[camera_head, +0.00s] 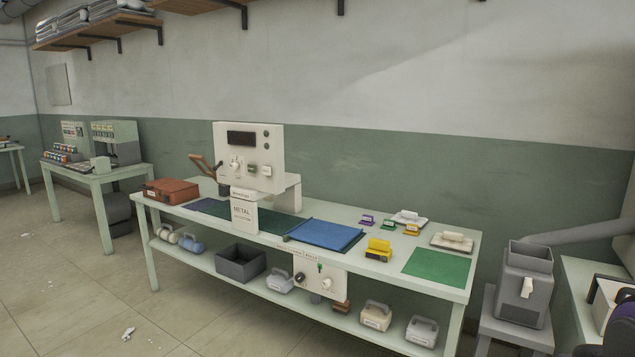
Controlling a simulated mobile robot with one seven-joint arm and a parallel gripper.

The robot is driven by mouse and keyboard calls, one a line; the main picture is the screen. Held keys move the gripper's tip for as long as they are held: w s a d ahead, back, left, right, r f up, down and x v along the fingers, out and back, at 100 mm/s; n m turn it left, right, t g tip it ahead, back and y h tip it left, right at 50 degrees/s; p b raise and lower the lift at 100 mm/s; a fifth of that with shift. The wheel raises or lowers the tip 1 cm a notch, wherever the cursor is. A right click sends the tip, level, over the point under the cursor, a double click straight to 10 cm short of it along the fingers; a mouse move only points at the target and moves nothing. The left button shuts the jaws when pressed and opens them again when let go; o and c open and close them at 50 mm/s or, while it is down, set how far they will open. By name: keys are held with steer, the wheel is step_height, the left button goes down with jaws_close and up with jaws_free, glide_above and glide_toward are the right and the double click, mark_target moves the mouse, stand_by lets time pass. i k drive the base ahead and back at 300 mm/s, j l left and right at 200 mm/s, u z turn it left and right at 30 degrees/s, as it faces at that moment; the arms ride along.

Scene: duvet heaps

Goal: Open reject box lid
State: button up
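A red-brown box (170,191) with a small white label on its front stands at the left end of the long pale green table (455,292). It looks like the reject box. Its top looks closed, with a dark handle or catch at its right side. The label is too small to read. My gripper is not in view.
A white machine (248,150) marked METAL stands right of the box, with a brown flap (202,165) on its left side. A folded blue cloth (325,234), a yellow block (378,248) and a green mat (437,265) lie further right. Floor (110,310) is open in front.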

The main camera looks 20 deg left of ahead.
mark_target(169, 185)
steer(key=u, duration=1.6)
steer(key=i+u, duration=0.15)
steer(key=u, duration=0.2)
steer(key=i, duration=4.65)
steer(key=i+z, duration=0.1)
steer(key=i, duration=0.45)
steer(key=i+j+z, duration=0.1)
steer(key=i, duration=0.5)
steer(key=j, duration=0.1)
